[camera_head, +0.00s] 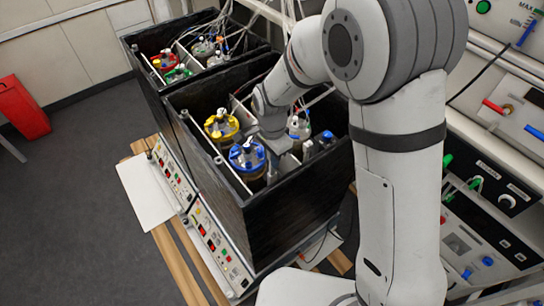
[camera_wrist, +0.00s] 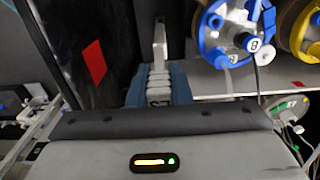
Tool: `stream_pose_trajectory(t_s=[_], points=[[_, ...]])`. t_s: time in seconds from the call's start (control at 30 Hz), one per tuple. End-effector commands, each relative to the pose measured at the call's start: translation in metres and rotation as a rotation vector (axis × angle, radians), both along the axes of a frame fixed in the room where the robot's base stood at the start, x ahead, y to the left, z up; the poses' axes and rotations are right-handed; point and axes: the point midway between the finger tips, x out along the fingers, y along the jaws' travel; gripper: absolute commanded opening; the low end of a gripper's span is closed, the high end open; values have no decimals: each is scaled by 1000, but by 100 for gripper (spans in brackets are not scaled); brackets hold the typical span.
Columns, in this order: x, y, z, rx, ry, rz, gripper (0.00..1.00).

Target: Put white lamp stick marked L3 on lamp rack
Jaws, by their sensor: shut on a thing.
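My gripper (camera_wrist: 159,88) shows in the wrist view with its two blue-grey fingers shut on a white stick (camera_wrist: 160,42). The stick points away from the gripper towards a dark wall. I take it for the lamp stick, but its mark is too blurred to read. In the head view my arm reaches down into the nearer black box (camera_head: 290,215), and my gripper (camera_head: 277,143) is mostly hidden between the vessels. The stick cannot be made out there. I cannot tell which part is the lamp rack.
A blue-lidded vessel (camera_head: 247,153) and a yellow-lidded vessel (camera_head: 221,125) stand close left of my gripper in the box. A white-topped vessel (camera_head: 299,126) stands to its right. The blue lid (camera_wrist: 232,28) is near the stick in the wrist view. Cables hang around.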

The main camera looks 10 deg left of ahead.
Motion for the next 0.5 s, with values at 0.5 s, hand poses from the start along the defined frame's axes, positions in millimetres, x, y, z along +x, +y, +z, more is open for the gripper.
stream_pose_trajectory(t_s=[0.5], points=[[0,0,16,2,-1,0,0]])
